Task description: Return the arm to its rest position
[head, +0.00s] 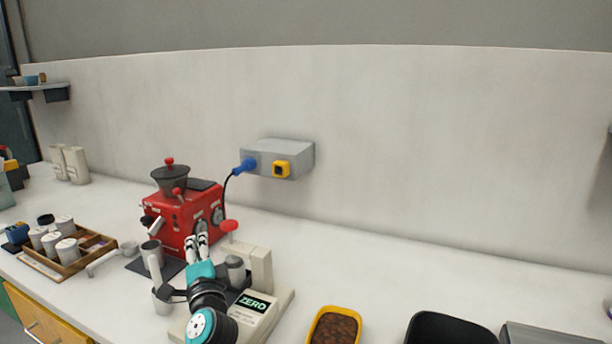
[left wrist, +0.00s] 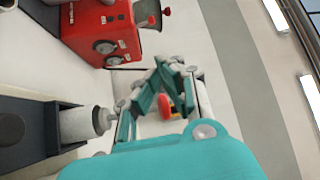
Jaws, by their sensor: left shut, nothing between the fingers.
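My left gripper (head: 197,240) is teal with black-and-white fingers. In the head view it rises from the bottom, over the left part of the beige machine, with its tips in front of the red machine (head: 178,220). The fingers are closed together and empty. In the left wrist view the gripper (left wrist: 170,68) shows large, with the red machine (left wrist: 98,30) at upper left. A small red and yellow thing (left wrist: 167,108) shows behind the fingers; I cannot tell what it is. My right gripper is not in view.
The beige machine (head: 262,268) with a ZERO display stands close to my left arm. A wooden tray (head: 70,262) is left. A yellow-rimmed container (head: 335,325) and black bin (head: 450,328) stand right. The back-right counter is clear.

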